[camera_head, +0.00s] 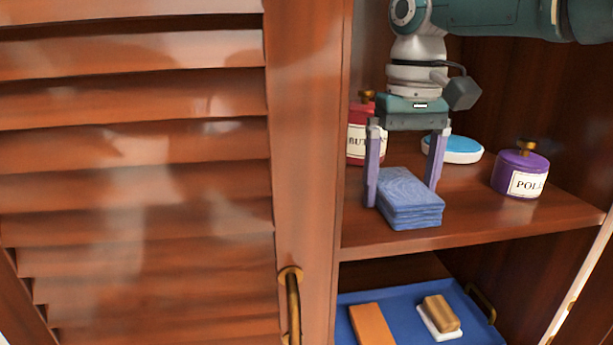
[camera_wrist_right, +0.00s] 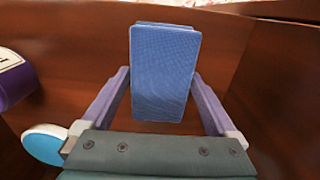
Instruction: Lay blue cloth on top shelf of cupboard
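The blue cloth (camera_head: 408,195) is a folded, layered block at the front of the cupboard's upper visible shelf (camera_head: 480,225). It looks low at the board, but I cannot tell whether it rests on it. My right gripper (camera_head: 402,198) points down with its purple fingers apart, one on each side of the cloth. In the right wrist view the cloth (camera_wrist_right: 165,70) is centred between the fingertips (camera_wrist_right: 162,75), which look close to its edges. I cannot tell whether they press on it. My left gripper is not in view.
A red pot (camera_head: 358,140), a blue-and-white round box (camera_head: 455,150) and a purple pot (camera_head: 520,173) stand behind and right. A louvred door (camera_head: 150,150) with a brass handle fills the left. Below, a blue tray (camera_head: 390,310) holds an orange block (camera_head: 371,325) and a brush (camera_head: 440,315).

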